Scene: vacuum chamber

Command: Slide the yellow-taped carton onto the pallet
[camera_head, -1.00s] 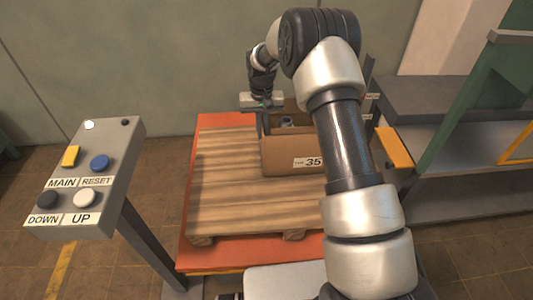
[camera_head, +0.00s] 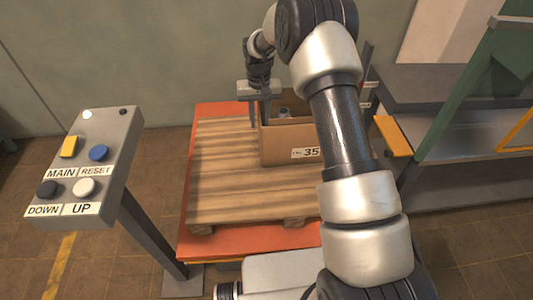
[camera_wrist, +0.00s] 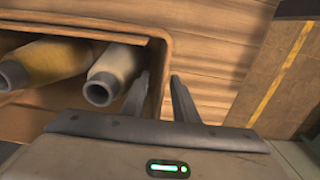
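An open brown carton (camera_head: 285,145) with a white "35" label stands on the right part of the wooden pallet (camera_head: 225,175). My arm hides its right side, and I see no yellow tape on it. Grey and yellowish tubes lie inside; the wrist view shows the carton rim (camera_wrist: 162,60) and those tubes (camera_wrist: 105,75). My gripper (camera_head: 259,118) is at the carton's far left corner, pointing down. In the wrist view my gripper (camera_wrist: 160,85) has its fingers apart, one on each side of the carton wall, with space beside the wall.
The pallet lies on an orange lift platform (camera_head: 205,250). A grey control panel (camera_head: 85,165) with labelled buttons stands to the left. A dark shelf (camera_head: 440,95) with a yellow-orange plate (camera_head: 393,137) is to the right. The pallet's left part is bare.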

